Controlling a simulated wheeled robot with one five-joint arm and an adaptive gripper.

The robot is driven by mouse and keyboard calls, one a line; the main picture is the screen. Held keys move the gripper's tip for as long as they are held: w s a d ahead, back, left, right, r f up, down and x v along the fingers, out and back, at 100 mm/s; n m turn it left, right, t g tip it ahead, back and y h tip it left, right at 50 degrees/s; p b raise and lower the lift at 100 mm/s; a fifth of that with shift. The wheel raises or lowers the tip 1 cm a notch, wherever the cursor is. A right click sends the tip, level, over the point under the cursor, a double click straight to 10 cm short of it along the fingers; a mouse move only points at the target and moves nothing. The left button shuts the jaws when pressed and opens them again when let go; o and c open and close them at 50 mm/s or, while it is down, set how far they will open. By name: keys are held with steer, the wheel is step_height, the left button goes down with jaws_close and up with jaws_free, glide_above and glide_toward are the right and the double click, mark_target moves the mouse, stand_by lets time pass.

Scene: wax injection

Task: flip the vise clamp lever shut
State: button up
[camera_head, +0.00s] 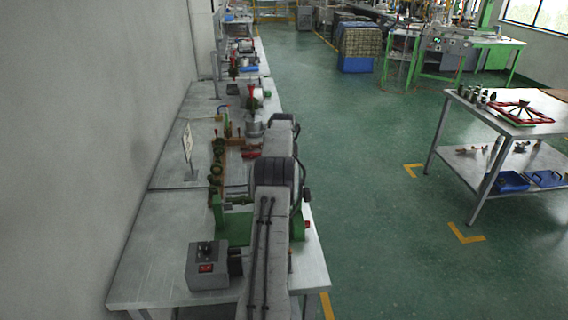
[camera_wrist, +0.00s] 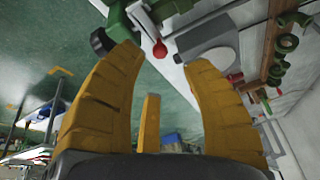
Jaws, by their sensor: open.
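A green machine body (camera_wrist: 116,20) with grey metal parts is at the top, and a black round knob (camera_wrist: 101,41) is by the left fingertip. In the head view my arm covers much of the green machine (camera_head: 237,228) on the bench, and my gripper is hidden there.
A grey control box (camera_head: 207,266) with a red switch stands at the near end of the grey bench (camera_head: 150,255). A two-tier table (camera_head: 510,125) stands right; the green floor between is clear.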

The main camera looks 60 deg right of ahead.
steer(key=v, duration=0.6)
steer(key=shift+a, duration=0.1)
